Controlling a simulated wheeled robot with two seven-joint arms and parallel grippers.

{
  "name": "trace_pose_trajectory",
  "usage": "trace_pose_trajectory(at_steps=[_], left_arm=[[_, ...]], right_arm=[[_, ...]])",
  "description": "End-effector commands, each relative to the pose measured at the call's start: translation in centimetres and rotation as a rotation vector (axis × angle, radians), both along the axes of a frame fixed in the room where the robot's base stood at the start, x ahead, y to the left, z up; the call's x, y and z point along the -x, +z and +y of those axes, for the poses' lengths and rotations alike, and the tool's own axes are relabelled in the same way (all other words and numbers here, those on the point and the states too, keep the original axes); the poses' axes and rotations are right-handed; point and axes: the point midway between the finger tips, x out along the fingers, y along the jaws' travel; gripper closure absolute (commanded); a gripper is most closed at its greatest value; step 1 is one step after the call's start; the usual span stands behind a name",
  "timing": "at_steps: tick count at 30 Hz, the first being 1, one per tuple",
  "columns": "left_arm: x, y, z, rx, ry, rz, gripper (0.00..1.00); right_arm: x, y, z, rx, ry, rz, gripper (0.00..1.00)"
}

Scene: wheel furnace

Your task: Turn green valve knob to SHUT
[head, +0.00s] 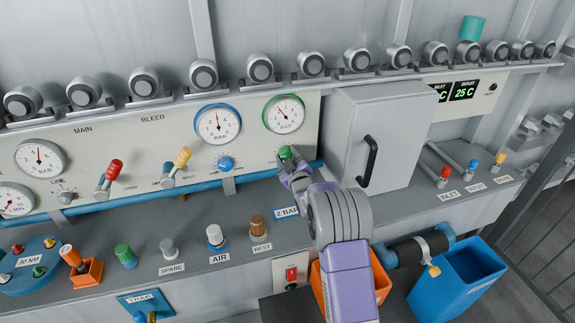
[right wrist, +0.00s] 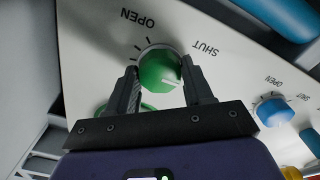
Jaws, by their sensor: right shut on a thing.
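The green valve knob (head: 285,153) sits on the white panel below the green-rimmed gauge. In the right wrist view the knob (right wrist: 159,70) shows large, with OPEN and SHUT printed beside it. A white mark shows on its face, toward the right finger and away from the OPEN label. My right gripper (right wrist: 160,82) has one finger on each side of the knob and is shut on it. In the head view the right gripper (head: 290,162) reaches the panel from below, and its fingers partly cover the knob. My left gripper is not in view.
A grey cabinet (head: 385,135) with a black handle stands close to the right of my right gripper. The green-rimmed gauge (head: 284,114) is just above, and a blue knob (head: 226,163) is to the left. A blue pipe (head: 130,202) runs below the panel.

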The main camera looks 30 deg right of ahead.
Motion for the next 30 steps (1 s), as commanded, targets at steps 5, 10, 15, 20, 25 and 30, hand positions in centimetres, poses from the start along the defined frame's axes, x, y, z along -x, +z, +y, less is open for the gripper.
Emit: trace_pose_trajectory(at_steps=[5,10,15,20,25,30], left_arm=[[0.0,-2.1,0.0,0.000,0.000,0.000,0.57],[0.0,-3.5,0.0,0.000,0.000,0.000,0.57],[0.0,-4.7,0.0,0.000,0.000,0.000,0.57],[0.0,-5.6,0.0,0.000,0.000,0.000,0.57],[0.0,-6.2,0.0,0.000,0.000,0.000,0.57],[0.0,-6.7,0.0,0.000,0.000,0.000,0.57]], right_arm=[[0.0,-0.3,0.0,0.165,0.000,0.039,0.80],[0.0,-0.2,0.0,0.321,-0.001,0.076,0.80],[0.0,-0.2,0.0,0.470,0.000,0.112,0.80],[0.0,-0.2,0.0,0.589,0.000,0.141,0.80],[0.0,-0.1,0.0,0.687,0.000,0.164,0.80],[0.0,-0.1,0.0,0.750,-0.001,0.181,0.80]])
